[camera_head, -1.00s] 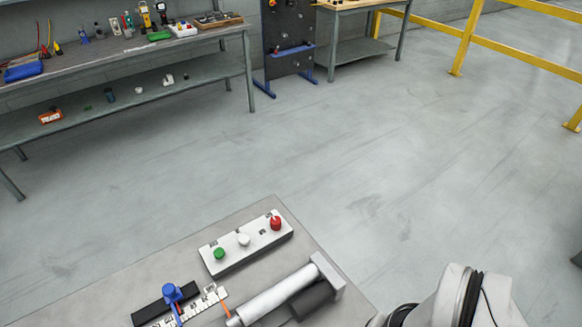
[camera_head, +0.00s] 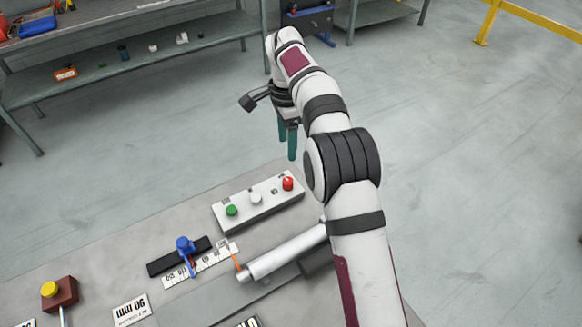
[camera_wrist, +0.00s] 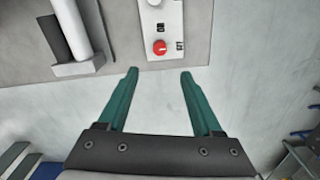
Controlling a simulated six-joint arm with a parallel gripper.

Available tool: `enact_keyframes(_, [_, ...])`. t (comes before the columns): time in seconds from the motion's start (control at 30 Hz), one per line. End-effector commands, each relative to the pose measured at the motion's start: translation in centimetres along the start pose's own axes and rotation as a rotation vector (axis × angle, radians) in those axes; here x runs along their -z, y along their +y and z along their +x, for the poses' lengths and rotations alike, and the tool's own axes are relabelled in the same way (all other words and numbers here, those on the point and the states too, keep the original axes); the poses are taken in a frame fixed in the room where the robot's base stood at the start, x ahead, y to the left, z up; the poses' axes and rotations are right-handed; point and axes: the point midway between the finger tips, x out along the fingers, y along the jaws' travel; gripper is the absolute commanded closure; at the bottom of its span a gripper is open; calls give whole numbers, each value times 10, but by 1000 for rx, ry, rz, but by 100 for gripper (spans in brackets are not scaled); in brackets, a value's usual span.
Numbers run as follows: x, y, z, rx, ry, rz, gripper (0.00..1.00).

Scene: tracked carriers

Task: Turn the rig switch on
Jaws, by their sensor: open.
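A white switch box (camera_head: 262,202) with a green button (camera_head: 231,210), a white button (camera_head: 256,198) and a red knob (camera_head: 288,183) lies near the far edge of the grey table. I cannot tell which of them is the rig switch. My gripper (camera_head: 288,155) hangs above and beyond the red end of the box, with teal fingers apart and nothing between them. In the wrist view my gripper (camera_wrist: 159,72) points toward the red knob (camera_wrist: 160,47), which sits just past the fingertips, between their lines. The green button is out of the wrist view.
A white cylinder (camera_head: 285,252) on a bracket lies beside the box, partly behind my arm. A blue clamp (camera_head: 185,246) on a black rail, a scale strip (camera_head: 205,262) and a yellow button on a brown block (camera_head: 58,291) stand to the left. Free floor lies beyond the table.

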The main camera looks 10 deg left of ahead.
Motion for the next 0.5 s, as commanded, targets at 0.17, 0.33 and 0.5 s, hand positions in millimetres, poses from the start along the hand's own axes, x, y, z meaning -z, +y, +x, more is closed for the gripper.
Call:
enact_keyframes(0.17, [0,2,54,-6,-1,-2,33])
enact_keyframes(0.33, [0,1,100,-3,-2,-1,33])
enact_keyframes(0.5, [0,1,127,-1,-2,-1,33])
